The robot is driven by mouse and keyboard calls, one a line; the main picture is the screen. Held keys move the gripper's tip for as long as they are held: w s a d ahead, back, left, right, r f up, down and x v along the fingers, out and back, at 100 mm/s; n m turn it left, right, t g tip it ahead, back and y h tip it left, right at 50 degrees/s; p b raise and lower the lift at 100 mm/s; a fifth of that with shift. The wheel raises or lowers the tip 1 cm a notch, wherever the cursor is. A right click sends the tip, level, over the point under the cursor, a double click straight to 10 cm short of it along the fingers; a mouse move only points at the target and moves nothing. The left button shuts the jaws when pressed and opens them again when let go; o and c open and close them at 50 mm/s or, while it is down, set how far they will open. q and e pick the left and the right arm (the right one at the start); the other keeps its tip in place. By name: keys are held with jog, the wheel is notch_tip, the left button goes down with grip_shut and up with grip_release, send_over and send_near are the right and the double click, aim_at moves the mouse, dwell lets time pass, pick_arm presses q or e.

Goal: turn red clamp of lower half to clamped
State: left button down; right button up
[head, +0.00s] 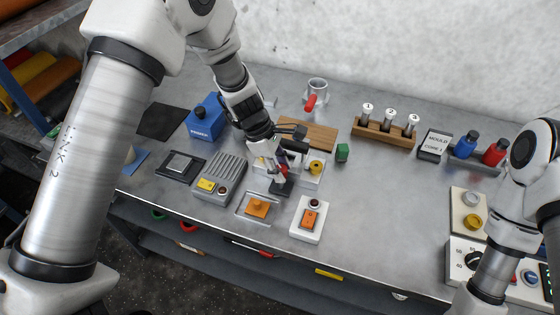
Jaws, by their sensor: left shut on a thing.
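My left gripper (278,160) reaches down at the middle of the table onto a small white-and-dark fixture (313,170) with a yellow knob (316,167). The gripper is shut on a small red part, the red clamp (284,171), at the fixture's left side. The fingers and wrist hide much of the clamp and of the fixture, so the clamp's exact angle cannot be read. A dark block (281,187) shows just below the fingers. My right arm comes in at the right edge, and its gripper is out of view.
A blue box (206,120) stands behind left.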

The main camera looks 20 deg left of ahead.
pick_arm(q)
jog(key=m+g+p, duration=0.1)
jog(key=m+g, duration=0.1)
jog(key=m, duration=0.2)
jog(key=shift+s+f+m+p, duration=0.1)
jog(key=shift+m+p, duration=0.2)
jog(key=shift+p, duration=0.05)
jog(key=m+g+y, duration=0.1)
jog(key=m, duration=0.3)
jog(key=shift+p, duration=0.3)
jog(key=shift+f+m, duration=0.1)
jog(key=shift+m, duration=0.2)
jog(key=c, duration=0.8)
grip_release()
jog(key=v, duration=1.2)
jog(key=shift+w+d, duration=0.25)
